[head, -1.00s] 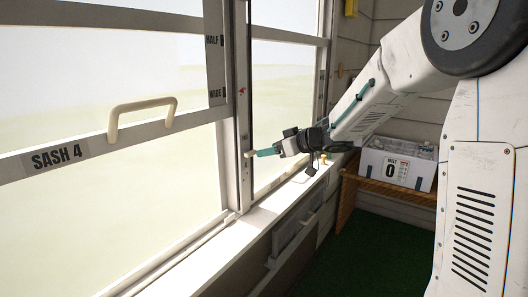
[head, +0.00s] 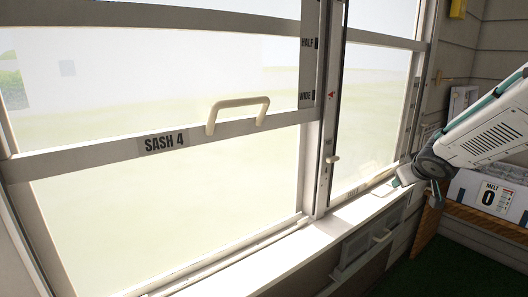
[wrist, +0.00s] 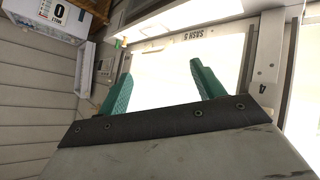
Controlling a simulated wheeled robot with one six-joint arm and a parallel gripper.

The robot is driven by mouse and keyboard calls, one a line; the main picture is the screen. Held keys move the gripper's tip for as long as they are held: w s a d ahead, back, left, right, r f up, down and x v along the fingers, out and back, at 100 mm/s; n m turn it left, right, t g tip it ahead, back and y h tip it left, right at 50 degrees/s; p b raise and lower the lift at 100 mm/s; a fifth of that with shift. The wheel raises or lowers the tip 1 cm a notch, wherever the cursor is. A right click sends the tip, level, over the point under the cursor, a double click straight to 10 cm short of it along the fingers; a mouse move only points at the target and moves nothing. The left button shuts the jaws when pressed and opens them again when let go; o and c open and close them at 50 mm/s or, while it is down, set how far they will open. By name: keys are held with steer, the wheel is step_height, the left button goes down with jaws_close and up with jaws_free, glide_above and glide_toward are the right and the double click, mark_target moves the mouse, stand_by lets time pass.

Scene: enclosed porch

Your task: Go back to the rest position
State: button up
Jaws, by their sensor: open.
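My gripper (wrist: 158,90) shows in the wrist view with its two green fingers spread wide apart and nothing between them. In the head view my gripper (head: 397,182) is at the right, close to the window sill, partly hidden by its own wrist. The window sash marked SASH 4 (head: 163,143) fills the left of the head view, with a cream handle (head: 238,106) on its bottom rail. A sash marked SASH 5 (wrist: 190,34) shows beyond the fingers in the wrist view.
A white box marked MELT 0 (head: 490,196) sits on a wooden shelf (head: 478,218) at the right; it also shows in the wrist view (wrist: 48,18). The white sill (head: 290,248) runs below the window. A green floor (head: 445,268) lies at lower right.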

steer(key=s+m+g+h, duration=0.2)
steer(key=s+g, duration=0.2)
steer(key=s, duration=0.8)
steer(key=s+a+g+y, duration=0.2)
steer(key=s+a, duration=0.5)
steer(key=s, duration=0.5)
steer(key=s+a+g+y, duration=0.2)
steer(key=s+a, duration=0.5)
steer(key=s, duration=0.6)
steer(key=shift+s+a+g+y, duration=0.15)
steer(key=shift+a+g+y, duration=0.15)
steer(key=shift+y, duration=0.3)
